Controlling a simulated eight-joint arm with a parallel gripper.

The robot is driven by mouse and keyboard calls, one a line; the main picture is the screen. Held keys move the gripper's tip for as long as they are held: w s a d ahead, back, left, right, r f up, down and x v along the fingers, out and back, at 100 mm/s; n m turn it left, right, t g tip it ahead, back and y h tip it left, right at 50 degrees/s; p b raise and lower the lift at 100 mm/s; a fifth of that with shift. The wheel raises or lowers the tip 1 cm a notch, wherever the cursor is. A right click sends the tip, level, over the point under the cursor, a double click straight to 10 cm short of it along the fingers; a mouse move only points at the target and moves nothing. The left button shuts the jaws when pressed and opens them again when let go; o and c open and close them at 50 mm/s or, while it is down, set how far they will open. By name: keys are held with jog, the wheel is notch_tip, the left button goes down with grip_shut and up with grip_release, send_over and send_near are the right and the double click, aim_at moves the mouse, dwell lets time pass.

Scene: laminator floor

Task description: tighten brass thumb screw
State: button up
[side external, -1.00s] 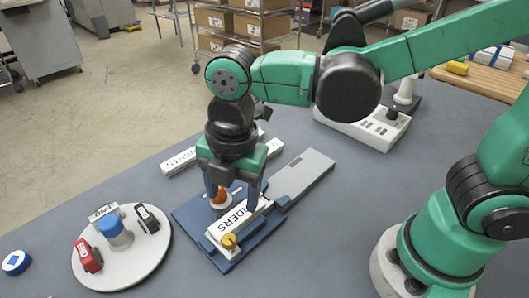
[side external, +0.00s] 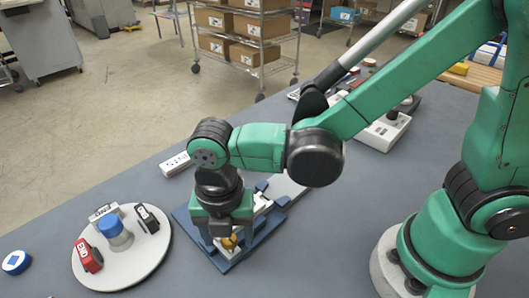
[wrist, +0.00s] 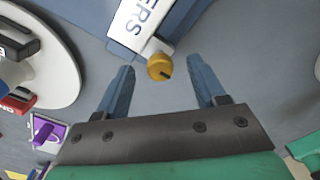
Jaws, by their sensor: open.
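The brass thumb screw (wrist: 159,67) shows in the wrist view as a round yellow knob with a dark slot, at the end of a white block lettered "ERS" (wrist: 143,20). In the side view the screw (side external: 230,242) is partly hidden by my gripper. My gripper (wrist: 166,82) is open, with one blue finger on each side of the screw and clear space between each finger and it. In the side view my gripper (side external: 224,240) is over the near end of the blue base (side external: 202,246). Whether the fingers reach the screw's height is unclear.
A round turntable (side external: 150,262) with stamp-like blocks, one marked "END" (side external: 88,256), stands to the left. A blue round item (side external: 16,262) lies farther left. A white lettered block (side external: 175,163) lies behind. A white device (side external: 382,132) stands at the back right.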

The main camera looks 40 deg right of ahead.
grip_shut()
jog(key=m, duration=0.4)
jog(key=shift+m, duration=0.4)
jog(key=m, duration=0.9)
jog(key=shift+m, duration=2.1)
